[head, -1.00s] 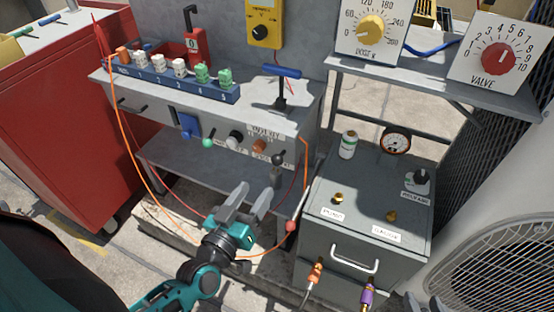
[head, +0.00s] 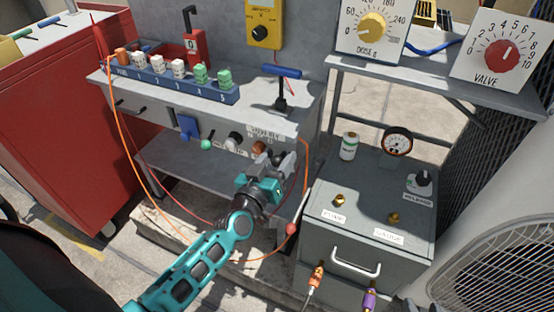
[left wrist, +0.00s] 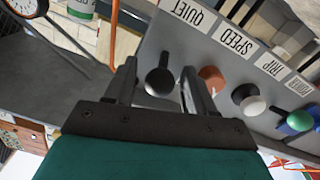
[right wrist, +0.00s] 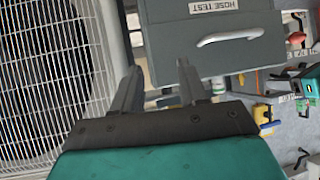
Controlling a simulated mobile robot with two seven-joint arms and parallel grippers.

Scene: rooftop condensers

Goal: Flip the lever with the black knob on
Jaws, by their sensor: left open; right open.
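The black knob (left wrist: 160,82) is round and dark, on a lever at the bench's front panel, by the QUIET label (left wrist: 191,12). In the left wrist view it shows between the two fingers of my left gripper (left wrist: 160,72), which is open. I cannot tell whether a finger touches it. In the head view my left gripper (head: 281,159) is at the right end of the panel and largely covers the knob. My right gripper (right wrist: 158,78) is open and empty in the right wrist view, in front of the grey cabinet.
Orange (left wrist: 211,78), white (left wrist: 248,99) and green (left wrist: 298,122) knobs sit beside the black one. An orange hose (head: 306,180) hangs close to my left gripper. The grey cabinet (head: 325,240) stands to the right.

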